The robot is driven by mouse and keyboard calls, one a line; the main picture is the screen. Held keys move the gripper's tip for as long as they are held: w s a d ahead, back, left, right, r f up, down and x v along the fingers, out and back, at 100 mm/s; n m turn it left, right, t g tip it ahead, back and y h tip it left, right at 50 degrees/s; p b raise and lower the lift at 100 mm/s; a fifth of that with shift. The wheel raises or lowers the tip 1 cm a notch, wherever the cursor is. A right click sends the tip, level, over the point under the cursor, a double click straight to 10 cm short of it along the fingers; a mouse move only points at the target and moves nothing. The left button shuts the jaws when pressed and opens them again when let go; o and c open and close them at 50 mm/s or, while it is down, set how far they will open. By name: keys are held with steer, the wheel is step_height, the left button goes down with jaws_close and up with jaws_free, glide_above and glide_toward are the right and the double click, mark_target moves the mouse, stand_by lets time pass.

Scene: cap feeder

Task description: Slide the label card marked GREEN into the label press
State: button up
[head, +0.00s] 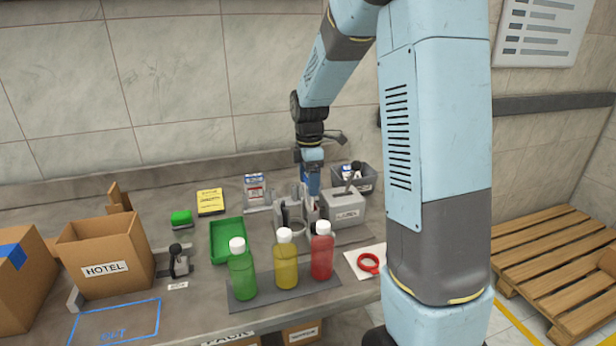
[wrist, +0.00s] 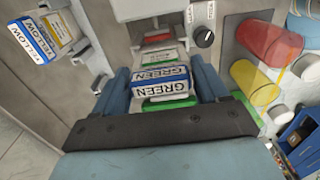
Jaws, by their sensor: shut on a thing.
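The GREEN label card (head: 308,203) is hard to make out in the head view. In the wrist view the white GREEN card (wrist: 160,78), with blue and green bands, lies between the fingers of my gripper (wrist: 165,84), which are shut on it. The grey label press (head: 345,208) stands at the back right of the bench, with a black knob (wrist: 204,37) beside its opening. The press body (wrist: 140,9) is straight ahead of the card in the wrist view. A small red and grey part lies between card and press. I cannot tell whether the card's front touches the press.
A rack of yellow-labelled cards (wrist: 50,32) stands left in the wrist view. Green (head: 242,272), yellow (head: 286,262) and red (head: 321,252) bottles stand in front. A green tray (head: 214,250) and the HOTEL carton (head: 105,268) are to the left. A dark bin (head: 367,182) is behind the press.

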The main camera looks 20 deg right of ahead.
steer(key=shift+f, duration=1.35)
steer(key=shift+f, duration=0.15)
steer(key=shift+f, duration=0.7)
steer(key=o, duration=1.1)
steer(key=shift+c, duration=0.2)
steer(key=c, duration=0.3)
steer(key=shift+r, duration=0.2)
steer(key=shift+r, duration=5.35)
